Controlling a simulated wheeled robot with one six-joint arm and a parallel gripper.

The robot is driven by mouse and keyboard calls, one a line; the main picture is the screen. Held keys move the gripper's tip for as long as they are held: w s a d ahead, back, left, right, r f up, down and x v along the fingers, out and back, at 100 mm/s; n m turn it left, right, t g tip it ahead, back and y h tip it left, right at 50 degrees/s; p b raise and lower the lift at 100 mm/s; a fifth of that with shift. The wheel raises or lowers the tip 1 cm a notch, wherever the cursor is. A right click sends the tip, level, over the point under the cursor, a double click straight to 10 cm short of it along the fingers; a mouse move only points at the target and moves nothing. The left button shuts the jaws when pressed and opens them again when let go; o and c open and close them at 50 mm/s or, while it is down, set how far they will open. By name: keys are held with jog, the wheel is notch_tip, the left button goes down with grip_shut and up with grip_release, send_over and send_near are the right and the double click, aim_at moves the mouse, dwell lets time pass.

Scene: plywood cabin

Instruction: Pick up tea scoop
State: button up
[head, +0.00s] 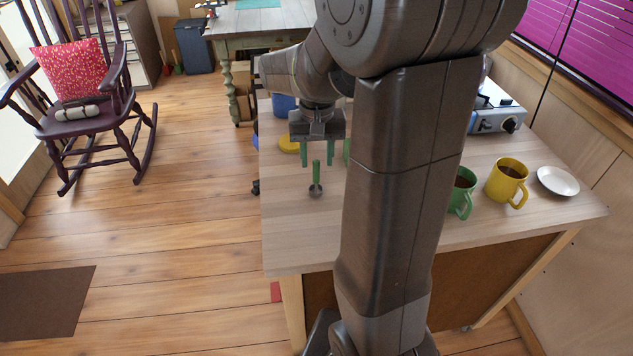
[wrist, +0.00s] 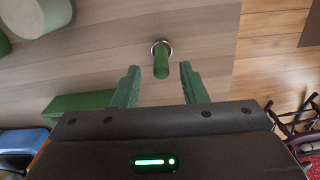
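The tea scoop (head: 316,178) has a green handle and a small round metal bowl. In the head view it is on the wooden counter (head: 300,235), its handle end towards my gripper and its bowl nearer the front. My gripper (head: 326,163) is open and empty, with green fingers pointing down around the level of the handle end. In the wrist view the scoop (wrist: 161,62) shows in line with the gap between the two fingertips (wrist: 159,69), with its bowl partly behind the handle. I cannot tell whether the handle end is between the fingers.
A green mug (head: 462,194), a yellow mug (head: 507,181) and a white saucer (head: 558,181) stand right on the counter, before a camping stove (head: 494,118). A yellow round thing (head: 288,143) is beside my gripper. A green box (wrist: 80,104) is left in the wrist view.

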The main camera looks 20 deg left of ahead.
aim_at(316, 174)
jog(key=shift+a+f+p, duration=0.1)
jog(key=shift+f+p, duration=0.3)
jog(key=shift+f, duration=2.45)
grip_shut()
